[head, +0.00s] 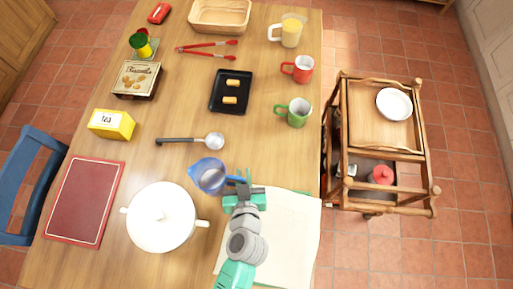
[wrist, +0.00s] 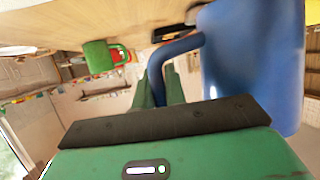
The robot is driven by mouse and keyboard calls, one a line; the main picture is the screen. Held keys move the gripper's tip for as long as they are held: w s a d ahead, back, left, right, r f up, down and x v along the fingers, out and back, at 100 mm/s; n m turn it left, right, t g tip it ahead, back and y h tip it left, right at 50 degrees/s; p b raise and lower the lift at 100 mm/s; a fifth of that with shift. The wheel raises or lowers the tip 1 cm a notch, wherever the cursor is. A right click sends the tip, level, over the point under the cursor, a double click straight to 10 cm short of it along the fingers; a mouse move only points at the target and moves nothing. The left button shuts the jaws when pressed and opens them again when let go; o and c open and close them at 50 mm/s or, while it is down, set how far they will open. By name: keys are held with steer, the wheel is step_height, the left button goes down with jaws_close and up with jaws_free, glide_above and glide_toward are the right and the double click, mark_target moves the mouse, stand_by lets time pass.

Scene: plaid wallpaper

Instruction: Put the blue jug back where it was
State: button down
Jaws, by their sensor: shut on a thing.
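The blue jug (head: 206,172) is near the middle of the wooden table, right of the white pot (head: 160,222) and left of my gripper (head: 240,184). My gripper is shut on the jug's handle. In the wrist view the jug (wrist: 250,65) fills the right side, and its curved handle lies between my gripper's fingers (wrist: 165,88). I cannot tell whether the jug's base touches the table.
A pale cloth (head: 285,235) lies under my arm at right. A ladle (head: 190,140), a black tray (head: 231,92), a green mug (head: 294,112) and a red mug (head: 298,69) are farther back. A red board (head: 85,203) lies at left. Wood is bare between tray and ladle.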

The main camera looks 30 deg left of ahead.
steer(key=w+d, duration=0.1)
steer(key=w, duration=0.4)
steer(key=w+d+f+b, duration=0.1)
steer(key=w+d, duration=0.1)
steer(key=w, duration=0.3)
steer(key=w+d+b, duration=0.1)
steer(key=w+d, duration=0.1)
steer(key=w, duration=0.3)
steer(key=shift+w+f, duration=0.15)
steer(key=shift+f, duration=0.05)
steer(key=shift+f+b, duration=0.85)
steer(key=shift+f, duration=1)
steer(key=c, duration=1.5)
jaws_free()
steer(key=shift+o, duration=0.2)
steer(key=shift+r+p, duration=0.25)
steer(key=shift+p, duration=0.1)
steer(key=p+v, duration=0.1)
steer(key=v, duration=1.1)
steer(key=shift+f, duration=0.15)
